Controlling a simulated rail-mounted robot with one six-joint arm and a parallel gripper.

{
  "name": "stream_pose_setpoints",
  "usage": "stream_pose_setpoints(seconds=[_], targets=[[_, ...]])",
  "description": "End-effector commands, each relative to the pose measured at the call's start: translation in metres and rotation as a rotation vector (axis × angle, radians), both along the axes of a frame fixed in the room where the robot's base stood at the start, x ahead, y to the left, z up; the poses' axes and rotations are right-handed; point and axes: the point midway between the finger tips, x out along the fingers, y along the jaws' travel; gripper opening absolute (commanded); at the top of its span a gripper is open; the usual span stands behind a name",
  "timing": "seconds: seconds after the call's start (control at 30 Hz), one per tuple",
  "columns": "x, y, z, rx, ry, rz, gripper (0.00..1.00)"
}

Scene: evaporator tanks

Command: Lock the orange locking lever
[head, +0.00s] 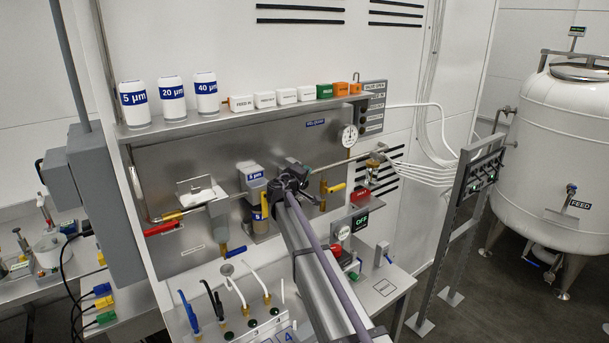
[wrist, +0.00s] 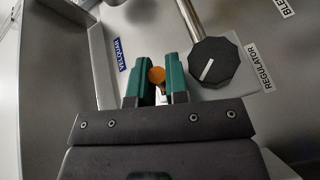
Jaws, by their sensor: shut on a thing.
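The orange locking lever (wrist: 156,75) shows in the wrist view as a rounded orange end between the two green fingers of my gripper (wrist: 160,88). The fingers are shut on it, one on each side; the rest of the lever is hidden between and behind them. In the head view my gripper (head: 292,173) is at the steel panel, just right of the filter housing with the 5 µm label (head: 254,176). My gripper and arm hide the lever there, so I cannot tell its angle.
A black regulator knob (wrist: 212,65) is close right of my fingers.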

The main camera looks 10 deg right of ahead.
Motion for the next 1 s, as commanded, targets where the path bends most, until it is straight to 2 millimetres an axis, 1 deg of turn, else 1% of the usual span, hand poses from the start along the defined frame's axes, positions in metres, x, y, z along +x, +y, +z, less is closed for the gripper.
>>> stream_pose_setpoints(seconds=[0.13,0.17,0.4,0.8,0.87,1.0], targets=[[0.000,0.000,0.000,0.000,0.000,-0.001,0.00],[0.000,0.000,0.000,-0.001,0.001,-0.001,0.17],[0.000,0.000,0.000,0.000,0.002,-0.001,0.40],[-0.001,0.000,0.000,0.001,0.002,0.000,0.40],[-0.003,0.000,0.000,0.001,0.002,0.000,0.40],[-0.014,0.001,0.002,0.001,0.001,-0.002,0.40]])
